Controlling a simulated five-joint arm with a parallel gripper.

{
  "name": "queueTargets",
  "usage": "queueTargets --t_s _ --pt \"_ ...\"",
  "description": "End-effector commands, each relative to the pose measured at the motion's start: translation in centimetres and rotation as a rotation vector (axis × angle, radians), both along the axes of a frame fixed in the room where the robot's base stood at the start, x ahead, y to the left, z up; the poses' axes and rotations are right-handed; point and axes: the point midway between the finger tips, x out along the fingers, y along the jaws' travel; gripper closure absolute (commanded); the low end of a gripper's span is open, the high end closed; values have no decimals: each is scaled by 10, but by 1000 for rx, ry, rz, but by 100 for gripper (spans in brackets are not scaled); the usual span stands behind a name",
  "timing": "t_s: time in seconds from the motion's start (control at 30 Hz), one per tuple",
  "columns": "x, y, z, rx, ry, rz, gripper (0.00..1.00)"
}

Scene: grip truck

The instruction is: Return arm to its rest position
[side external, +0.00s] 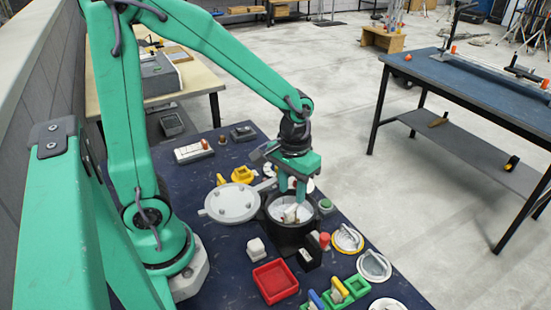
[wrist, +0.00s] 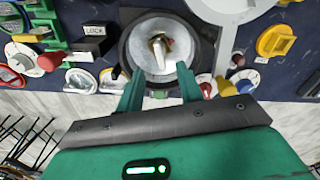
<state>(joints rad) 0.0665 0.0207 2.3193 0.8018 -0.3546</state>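My gripper (side external: 292,187) hangs pointing down just above a round black pot (side external: 275,228) on the dark blue table. In the wrist view its two green fingers stand apart (wrist: 160,72), with nothing visible between the tips. The pot (wrist: 128,42) has a light grey inside. A small white and brass piece (wrist: 160,48) stands in its middle, beyond the fingertips. In the side view the fingers partly hide the pot's inside. My arm is stretched out from its base at the left, bent down at the wrist.
A round grey lid-like disc (side external: 232,202) lies left of the pot. A red tray (side external: 275,281), white block (side external: 256,248), red-topped knob (side external: 324,240) and round yellow-rimmed dial (side external: 347,238) are close around. Another blue-topped table (side external: 480,90) stands apart at right.

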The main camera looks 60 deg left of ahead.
Motion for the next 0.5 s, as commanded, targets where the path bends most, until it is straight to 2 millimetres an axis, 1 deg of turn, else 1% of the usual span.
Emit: queueTargets --t_s 0.27,0.37,0.5 --pt "0 0 1 -1 -4 -2 64" --pt "-1 1 6 -1 -17 -9 64" --pt "-4 2 19 -2 -53 -27 64"
